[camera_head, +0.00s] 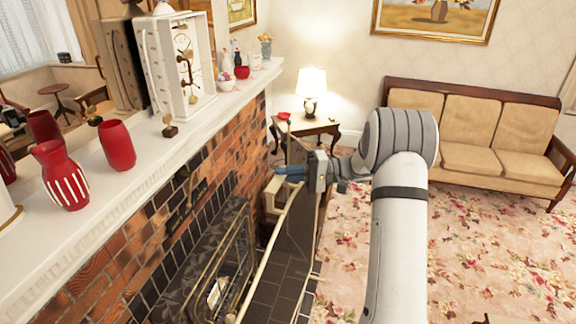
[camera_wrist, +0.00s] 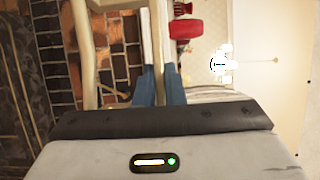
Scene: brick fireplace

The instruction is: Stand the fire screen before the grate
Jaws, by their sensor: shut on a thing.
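My gripper (camera_head: 279,171) is at the far end of the hearth, its blue fingers pointing left toward the brick fireplace. It is shut on what looks like the fire screen, whose cream frame (camera_head: 267,256) stretches toward the camera beside the hearth. In the wrist view, the blue fingers (camera_wrist: 159,78) are close together and a cream frame part (camera_wrist: 82,40) shows to their left. The grate area (camera_head: 232,266), dark with thin brass-coloured bars, lies left of the frame, low in the fireplace.
The white mantel (camera_head: 115,215) runs along the left above the bricks, holding red vases (camera_head: 118,146) and a white clock (camera_head: 180,70). A small side table (camera_head: 315,128) with a lit lamp (camera_head: 311,88) stands behind my gripper. A sofa (camera_head: 480,140) is at right; the floral carpet (camera_head: 480,255) is largely clear.

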